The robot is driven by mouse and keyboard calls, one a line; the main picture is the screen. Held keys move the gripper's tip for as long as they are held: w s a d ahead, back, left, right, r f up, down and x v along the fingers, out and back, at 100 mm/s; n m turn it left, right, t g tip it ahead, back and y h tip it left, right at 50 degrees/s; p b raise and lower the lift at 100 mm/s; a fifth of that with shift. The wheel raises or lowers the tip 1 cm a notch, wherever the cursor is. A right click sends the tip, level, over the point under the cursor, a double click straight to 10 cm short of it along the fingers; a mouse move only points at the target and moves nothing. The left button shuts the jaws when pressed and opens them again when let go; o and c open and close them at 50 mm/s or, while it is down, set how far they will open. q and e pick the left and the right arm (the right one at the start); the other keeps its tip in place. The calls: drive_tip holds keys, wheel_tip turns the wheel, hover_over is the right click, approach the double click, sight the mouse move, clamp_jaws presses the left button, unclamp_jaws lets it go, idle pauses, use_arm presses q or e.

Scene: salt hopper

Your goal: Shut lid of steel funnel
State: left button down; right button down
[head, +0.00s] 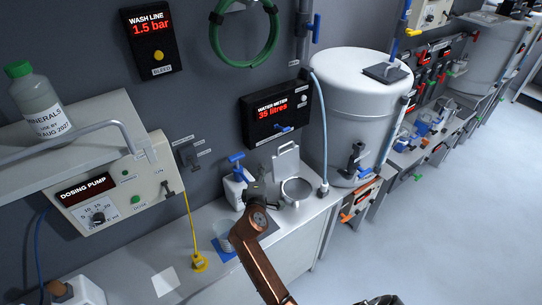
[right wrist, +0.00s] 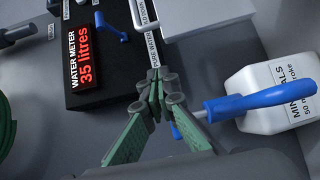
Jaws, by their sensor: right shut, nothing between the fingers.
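The steel funnel (head: 297,191) stands on the bench below the water meter, its round mouth uncovered. Its lid (head: 286,161) stands up at the back of the mouth, a pale plate with a loop handle on top. My right gripper (head: 254,189) is just left of the funnel, apart from the lid as far as I can tell. In the right wrist view the gripper (right wrist: 168,85) is shut and empty, its green-padded fingers together. A pale panel at the top of that view may be the lid; I cannot tell. My left gripper is not in view.
A white minerals container (head: 235,192) with a blue T-handle stands close behind my right gripper; its blue handle (right wrist: 262,101) crosses beside the fingers in the wrist view. The water meter (head: 275,113) is on the wall. A large white tank (head: 350,105) stands right of the funnel.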

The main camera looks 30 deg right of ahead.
drive_tip(key=r+p+x, duration=0.1)
drive_tip(key=p+x, duration=0.1)
drive_tip(key=x, duration=0.8)
drive_tip(key=s+d, duration=0.1)
drive_tip(key=s+d+p, duration=0.1)
drive_tip(key=shift+s+r, duration=0.2)
drive_tip(key=shift+s, duration=0.2)
drive_tip(key=shift+f, duration=0.1)
drive_tip(key=shift+a, duration=0.15)
